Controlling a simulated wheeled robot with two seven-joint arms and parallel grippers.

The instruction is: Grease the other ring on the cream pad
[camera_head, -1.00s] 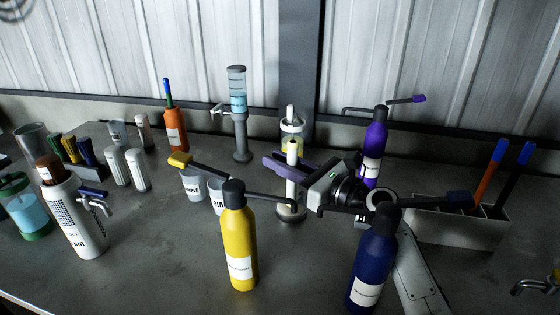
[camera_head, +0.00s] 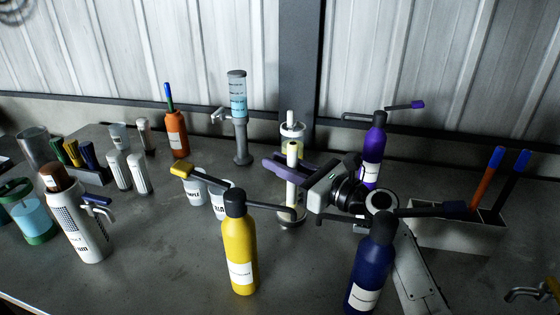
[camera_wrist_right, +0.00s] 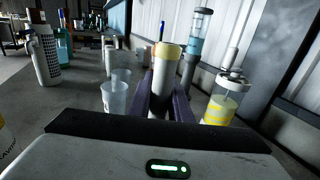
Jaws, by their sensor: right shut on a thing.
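My right gripper (camera_head: 291,172), with purple fingers, is shut on a white upright cylinder (camera_head: 293,188) with a cream top. In the right wrist view the cylinder (camera_wrist_right: 161,90) stands between the two purple fingers (camera_wrist_right: 168,108), and its top shows a pale yellow-cream rim. In the head view a round dark base (camera_head: 291,216) shows below the cylinder; I cannot tell whether they touch. I cannot make out a cream pad or separate rings. My left gripper is not in view.
A yellow pump bottle (camera_head: 239,250) and a dark blue one (camera_head: 370,265) stand in front. A purple bottle (camera_head: 373,150) and a clear jar with yellow contents (camera_wrist_right: 220,108) stand behind. White cups (camera_head: 193,187) are left of the gripper. A marker box (camera_head: 455,235) is at right.

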